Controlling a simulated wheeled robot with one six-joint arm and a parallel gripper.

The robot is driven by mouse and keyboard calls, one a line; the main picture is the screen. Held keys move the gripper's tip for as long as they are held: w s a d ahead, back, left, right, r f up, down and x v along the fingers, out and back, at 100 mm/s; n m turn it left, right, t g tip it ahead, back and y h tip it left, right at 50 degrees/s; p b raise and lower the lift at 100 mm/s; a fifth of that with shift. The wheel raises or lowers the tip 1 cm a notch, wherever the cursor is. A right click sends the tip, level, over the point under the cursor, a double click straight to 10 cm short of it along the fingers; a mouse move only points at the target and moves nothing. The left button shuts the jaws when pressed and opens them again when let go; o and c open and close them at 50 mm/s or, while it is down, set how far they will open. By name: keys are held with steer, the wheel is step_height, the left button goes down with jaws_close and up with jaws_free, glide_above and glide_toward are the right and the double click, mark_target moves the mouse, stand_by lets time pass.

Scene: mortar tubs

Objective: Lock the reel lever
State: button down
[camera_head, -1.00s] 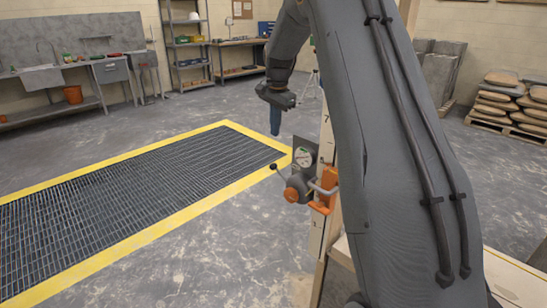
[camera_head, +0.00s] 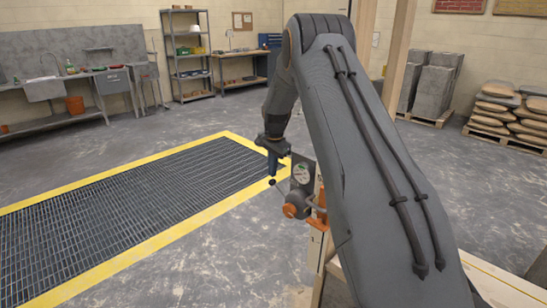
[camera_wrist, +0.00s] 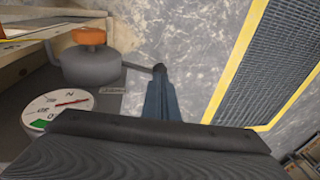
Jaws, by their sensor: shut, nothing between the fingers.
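The reel (camera_head: 294,206) is a grey drum with an orange cap, fixed on a wooden post. In the wrist view the drum (camera_wrist: 90,67) and its orange cap (camera_wrist: 88,36) are at upper left. A thin lever rod runs from the drum to a black knob (camera_wrist: 158,68); the knob also shows in the head view (camera_head: 272,182). A white dial (camera_wrist: 58,110) with a red needle and a green sector is beside the drum. My gripper (camera_head: 273,173) is shut and empty, its blue fingers pointing down. Its fingertips (camera_wrist: 160,82) appear right at the knob; contact is unclear.
The wooden post (camera_head: 316,245) and its timber frame stand just right of the reel. A yellow-edged floor grating (camera_head: 130,200) lies to the left. A sink bench, shelves (camera_head: 188,55) and stacked bags (camera_head: 505,110) stand far back. The floor around the reel is open.

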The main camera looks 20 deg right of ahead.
steer(key=shift+w+f+p, duration=0.25)
steer(key=shift+f+p, duration=0.1)
steer(key=shift+f, duration=0.85)
steer(key=shift+f, duration=0.1)
steer(key=w+a+f+g+h+b, duration=0.1)
steer(key=w+f+g+b, duration=0.2)
steer(key=f+b, duration=0.5)
steer(key=w+b, duration=0.1)
steer(key=b, duration=0.4)
steer(key=shift+a, duration=0.35)
steer(key=shift+w+r, duration=0.1)
steer(key=shift+r, duration=0.7)
